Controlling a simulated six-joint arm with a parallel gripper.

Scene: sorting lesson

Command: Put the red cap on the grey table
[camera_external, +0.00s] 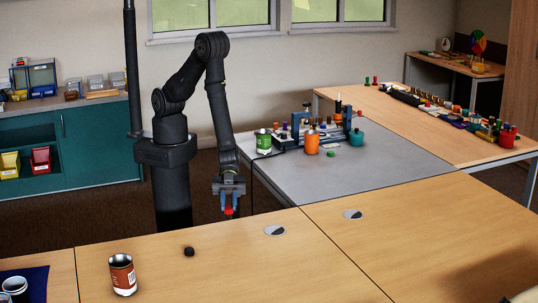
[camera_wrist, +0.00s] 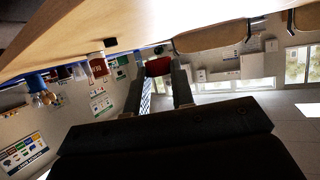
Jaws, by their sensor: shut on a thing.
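My gripper (camera_external: 229,207) is shut on the red cap (camera_external: 228,211), which shows as a small red piece between the fingertips in the external view. In the wrist view the red cap (camera_wrist: 158,67) sits between the two fingers (camera_wrist: 159,75). The gripper hangs beside the far edge of the front wooden desk, left of the grey table (camera_external: 400,178). The grey table stands behind the wooden desks, with bare surface along its front and right.
On the grey table are a green can (camera_external: 263,142), an orange container (camera_external: 312,143), a teal pot (camera_external: 356,138) and a rack of small items. A brown can (camera_external: 123,274) and a small black cap (camera_external: 189,251) stand on the front wooden desk (camera_external: 220,270).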

